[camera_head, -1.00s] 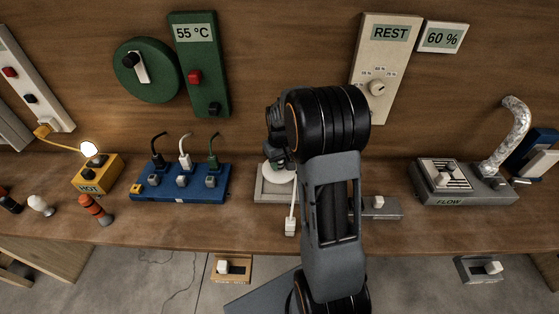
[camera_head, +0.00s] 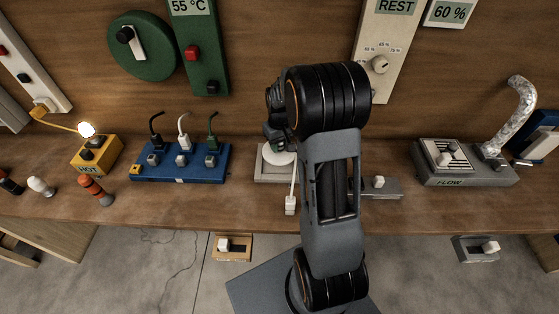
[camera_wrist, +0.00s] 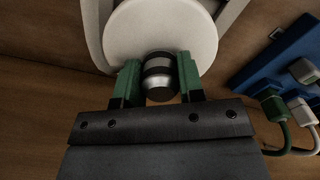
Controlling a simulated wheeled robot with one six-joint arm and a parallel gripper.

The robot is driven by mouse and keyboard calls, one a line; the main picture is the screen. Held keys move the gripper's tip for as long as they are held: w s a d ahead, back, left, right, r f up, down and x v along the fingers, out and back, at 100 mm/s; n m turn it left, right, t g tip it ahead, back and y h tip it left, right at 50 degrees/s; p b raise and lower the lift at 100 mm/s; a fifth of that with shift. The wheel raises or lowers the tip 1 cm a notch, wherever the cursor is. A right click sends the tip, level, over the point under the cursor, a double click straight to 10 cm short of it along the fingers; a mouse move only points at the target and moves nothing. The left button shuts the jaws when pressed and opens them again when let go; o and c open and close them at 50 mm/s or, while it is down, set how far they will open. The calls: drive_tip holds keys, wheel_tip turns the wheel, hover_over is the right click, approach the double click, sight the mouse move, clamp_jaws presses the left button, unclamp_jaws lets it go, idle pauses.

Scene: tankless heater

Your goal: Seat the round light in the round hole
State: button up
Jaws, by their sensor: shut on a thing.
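The round light is a white disc (camera_wrist: 160,28) with a dark and silver cylinder (camera_wrist: 160,75) on its near side. My gripper (camera_wrist: 160,78), with green fingers, is shut on that cylinder. In the head view the disc (camera_head: 281,158) shows under my gripper (camera_head: 276,138), partly covered by my arm. A pale grey square frame (camera_head: 264,176) lies around and below the disc; its edge also shows in the wrist view (camera_wrist: 93,32). The round hole is not visible, and I cannot tell whether the disc touches the frame.
A blue socket block (camera_head: 190,172) with several plugs stands left of the frame. A small white-ended lever (camera_head: 290,206) lies at its front. A grey slider unit (camera_head: 382,187) and the FLOW box (camera_head: 460,165) are to the right. Wall panels stand behind the bench.

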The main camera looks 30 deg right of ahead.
sight(280, 154)
drive_tip(key=shift+f, duration=0.15)
drive_tip(key=shift+f+b, duration=1.15)
drive_tip(key=shift+f, duration=0.4)
drive_tip(key=shift+f+b, duration=0.65)
drive_tip(key=shift+f, duration=0.25)
idle(0.5)
drive_tip(key=o, duration=1.1)
wheel_tip(280, 154, up, 14)
drive_tip(key=shift+f, duration=0.1)
idle(0.8)
